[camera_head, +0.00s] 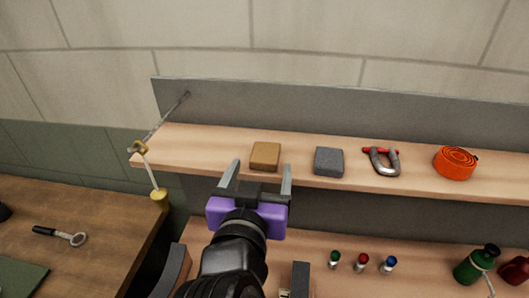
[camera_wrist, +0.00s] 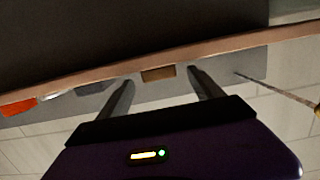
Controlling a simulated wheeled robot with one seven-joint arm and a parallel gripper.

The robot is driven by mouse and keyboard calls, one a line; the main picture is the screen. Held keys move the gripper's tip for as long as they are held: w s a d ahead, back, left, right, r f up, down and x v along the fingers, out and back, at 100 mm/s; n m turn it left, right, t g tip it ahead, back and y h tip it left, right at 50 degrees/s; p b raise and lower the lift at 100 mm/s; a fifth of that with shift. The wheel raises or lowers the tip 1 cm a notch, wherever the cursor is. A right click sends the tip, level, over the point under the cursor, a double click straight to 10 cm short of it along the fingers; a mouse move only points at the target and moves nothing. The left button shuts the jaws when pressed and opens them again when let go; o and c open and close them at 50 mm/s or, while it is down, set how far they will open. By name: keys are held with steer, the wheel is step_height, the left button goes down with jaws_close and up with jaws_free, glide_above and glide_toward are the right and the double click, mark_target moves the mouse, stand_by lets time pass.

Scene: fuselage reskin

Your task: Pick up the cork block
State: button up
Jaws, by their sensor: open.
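The cork block (camera_head: 265,156) is a small tan-brown block lying on the upper wooden shelf, left of a grey block. In the wrist view the cork block (camera_wrist: 158,74) shows at the shelf edge, between my two fingers. My gripper (camera_head: 259,172) is open and empty, with its purple body in front of the shelf. Its fingertips reach to either side of the cork block in the head view, but I cannot tell how far apart they are from it in depth. In the wrist view my gripper (camera_wrist: 161,77) also shows open.
On the upper shelf (camera_head: 221,144) to the right are a grey block (camera_head: 328,161), a shackle (camera_head: 383,161) with a red pin and a rolled orange strap (camera_head: 455,163). A strut (camera_head: 150,170) stands at the shelf's left end. Small bottles (camera_head: 362,262) stand on the lower shelf.

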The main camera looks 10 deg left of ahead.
mark_target(265, 153)
steer(key=shift+w+d+f+p, duration=0.1)
steer(key=shift+w+p, duration=0.55)
steer(key=shift+w, duration=0.95)
steer(key=shift+w+d+f+p, duration=0.1)
steer(key=shift+w+p, duration=0.5)
steer(key=shift+w, duration=0.95)
steer(key=c, duration=1.4)
steer(key=shift+c, duration=0.2)
steer(key=shift+r, duration=0.15)
